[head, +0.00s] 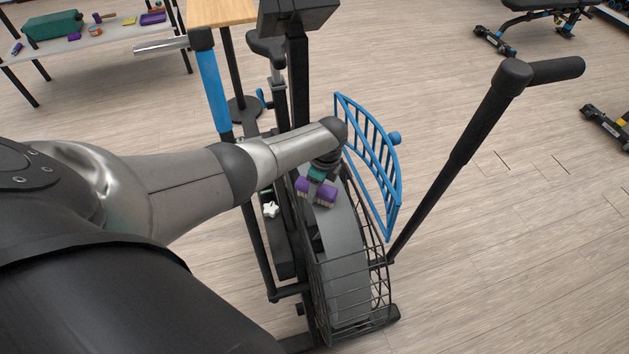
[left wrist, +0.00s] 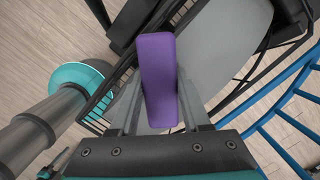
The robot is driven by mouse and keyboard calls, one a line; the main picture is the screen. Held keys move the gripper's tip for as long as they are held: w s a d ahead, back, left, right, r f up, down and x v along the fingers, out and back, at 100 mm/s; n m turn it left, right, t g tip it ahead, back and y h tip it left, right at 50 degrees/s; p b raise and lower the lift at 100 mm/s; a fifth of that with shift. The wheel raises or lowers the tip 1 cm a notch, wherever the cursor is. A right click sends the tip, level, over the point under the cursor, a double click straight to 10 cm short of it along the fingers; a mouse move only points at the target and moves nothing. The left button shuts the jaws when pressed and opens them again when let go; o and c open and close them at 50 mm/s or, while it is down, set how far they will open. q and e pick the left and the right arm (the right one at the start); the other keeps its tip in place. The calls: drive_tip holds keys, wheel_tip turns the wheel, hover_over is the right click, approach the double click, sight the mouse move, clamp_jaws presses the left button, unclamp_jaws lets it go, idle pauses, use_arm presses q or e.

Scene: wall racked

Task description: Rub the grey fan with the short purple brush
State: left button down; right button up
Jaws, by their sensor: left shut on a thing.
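The grey fan (head: 346,262) is a broad wheel inside a black wire cage on an exercise bike. Its upper part is bare, beside the swung-open blue guard. My left gripper (head: 318,181) is above this bare part, shut on the short purple brush (head: 325,196). The brush's pale bristles face down toward the fan; I cannot tell whether they touch it. In the left wrist view, the purple brush block (left wrist: 158,80) sits between the fingers of my left gripper (left wrist: 160,103), with the grey fan (left wrist: 228,45) behind it. My right gripper is not in view.
The blue barred guard (head: 376,150) stands open close to the right of my gripper. A black handle bar (head: 470,130) rises right of the cage. A table (head: 110,32) with several items is at the far left. Floor on the right is mostly clear.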

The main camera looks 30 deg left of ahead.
use_arm(q)
drive_tip(key=shift+f, duration=0.1)
idle(0.3)
drive_tip(key=shift+w, duration=0.1)
drive_tip(key=shift+w+d+b, duration=0.5)
drive_tip(key=shift+w+b, duration=0.1)
drive_tip(key=shift+b, duration=0.1)
drive_tip(key=shift+w+d+f+b, duration=0.15)
drive_tip(key=shift+w+d+b, duration=0.9)
drive_tip(key=shift+b, duration=0.5)
drive_tip(key=shift+w+d+b, duration=0.45)
drive_tip(key=shift+w+b, duration=0.2)
drive_tip(key=shift+b, duration=0.1)
